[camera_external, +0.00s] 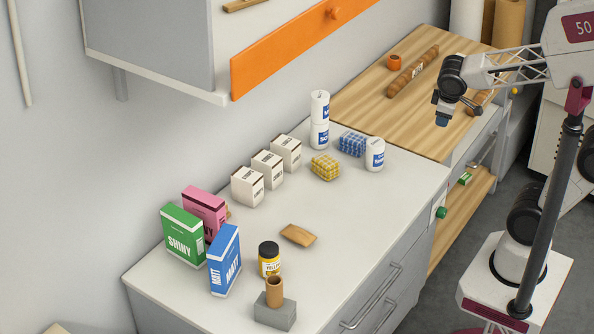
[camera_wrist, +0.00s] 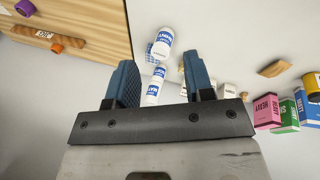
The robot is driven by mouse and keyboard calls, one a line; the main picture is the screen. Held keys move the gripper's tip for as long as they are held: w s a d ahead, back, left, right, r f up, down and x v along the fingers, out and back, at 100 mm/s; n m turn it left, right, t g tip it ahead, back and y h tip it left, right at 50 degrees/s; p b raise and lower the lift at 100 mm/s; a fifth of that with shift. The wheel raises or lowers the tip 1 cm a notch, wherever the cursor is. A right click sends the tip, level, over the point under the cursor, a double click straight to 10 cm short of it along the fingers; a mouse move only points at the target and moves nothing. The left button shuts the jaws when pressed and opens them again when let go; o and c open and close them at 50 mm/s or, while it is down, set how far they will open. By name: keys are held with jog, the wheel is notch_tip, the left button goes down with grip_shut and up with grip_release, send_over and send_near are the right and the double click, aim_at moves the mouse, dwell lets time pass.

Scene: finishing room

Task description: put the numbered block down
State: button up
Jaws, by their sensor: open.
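My gripper (camera_external: 441,119) is open and hangs above the right front part of the wooden board. It also shows in the wrist view (camera_wrist: 158,62), with its two blue fingers spread. Nothing is held between them; the white cans seen between the fingers are on the counter beyond. I cannot make out a number on any block. A plain brown wooden block (camera_external: 297,235) lies on the grey counter, and it also shows in the wrist view (camera_wrist: 273,68). A grey block (camera_external: 275,316) at the counter's front bears a small wooden cylinder (camera_external: 274,291).
White cans (camera_external: 374,155), yellow (camera_external: 326,167) and blue checked blocks (camera_external: 352,143), white cartons (camera_external: 247,187), coloured boxes (camera_external: 183,234) and a yellow jar (camera_external: 269,259) stand on the counter (camera_external: 340,245).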

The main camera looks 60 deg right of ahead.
jog(key=s+a+m+y, duration=0.1)
jog(key=s+m+y, duration=0.1)
jog(key=s, duration=0.5)
jog(key=shift+a+m+y, duration=0.15)
jog(key=shift+m+y, duration=0.25)
jog(key=shift+m, duration=0.3)
dwell(0.5)
